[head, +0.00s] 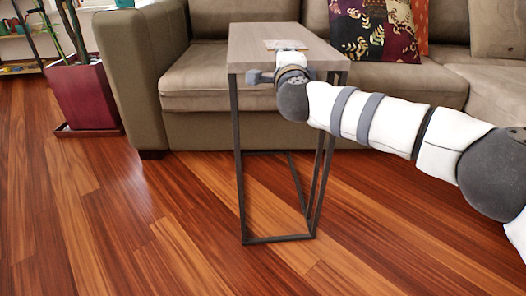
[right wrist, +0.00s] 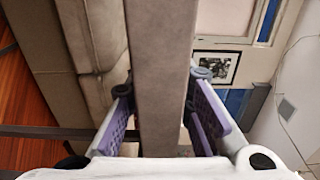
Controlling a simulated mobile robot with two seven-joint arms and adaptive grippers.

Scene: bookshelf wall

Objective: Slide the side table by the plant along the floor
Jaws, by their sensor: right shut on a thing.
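The side table (head: 258,48) has a grey-brown wood top and a thin dark metal frame, and stands upright on the floor in front of the sofa. My right gripper (head: 272,76) is at the near edge of its top, with the arm coming in from the right. In the right wrist view the table top (right wrist: 155,75) runs between the two purple-padded fingers, and the gripper is shut on it. The plant's red pot (head: 88,98) stands at the left; only lower stems show. My left gripper is out of view.
A brown sofa (head: 215,75) stands right behind the table, its left arm (head: 140,70) between the table and the pot. A small flat item (head: 284,44) lies on the table top. Patterned cushions (head: 375,25) rest on the sofa. The wood floor (head: 150,220) in front is clear.

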